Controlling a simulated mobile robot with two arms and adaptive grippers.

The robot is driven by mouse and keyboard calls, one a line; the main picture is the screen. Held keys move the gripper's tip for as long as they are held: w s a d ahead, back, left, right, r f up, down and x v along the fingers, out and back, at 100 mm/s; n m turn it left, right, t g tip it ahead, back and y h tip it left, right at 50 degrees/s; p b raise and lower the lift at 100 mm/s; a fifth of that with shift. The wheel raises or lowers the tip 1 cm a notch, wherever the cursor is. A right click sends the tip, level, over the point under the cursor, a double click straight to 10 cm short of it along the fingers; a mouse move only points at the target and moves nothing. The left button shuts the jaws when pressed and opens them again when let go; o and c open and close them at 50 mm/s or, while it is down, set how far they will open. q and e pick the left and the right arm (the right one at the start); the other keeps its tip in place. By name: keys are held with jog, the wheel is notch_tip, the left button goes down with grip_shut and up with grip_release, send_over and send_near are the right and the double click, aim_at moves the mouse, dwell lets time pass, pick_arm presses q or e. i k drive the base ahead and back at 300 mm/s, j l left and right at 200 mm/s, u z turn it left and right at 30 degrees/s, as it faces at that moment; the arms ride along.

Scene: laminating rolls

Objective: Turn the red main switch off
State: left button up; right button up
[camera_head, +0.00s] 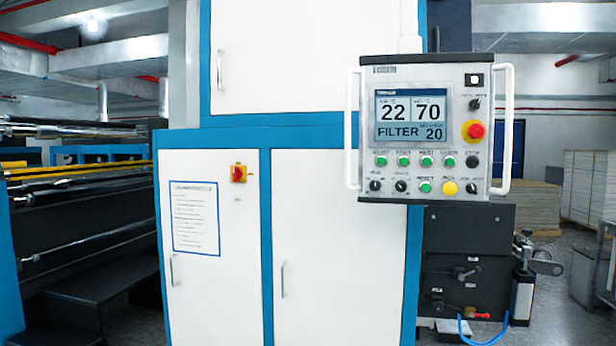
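The red main switch (239,173) is a small red rotary knob on a yellow plate. It sits on the upper right part of the white left cabinet door (212,250), to the right of a posted notice sheet. The knob is small in view, and I cannot tell its exact turn position. Neither of my grippers shows in the head view.
A control panel (430,128) with a lit screen, several buttons and a red emergency button (474,130) juts out at the right. Door handles (172,270) stick out below. Machine rollers (85,190) stand at the left. The space before the switch looks clear.

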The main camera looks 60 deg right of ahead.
aim_at(237, 175)
jog(key=z, duration=1.45)
jog(key=i+l, duration=0.3)
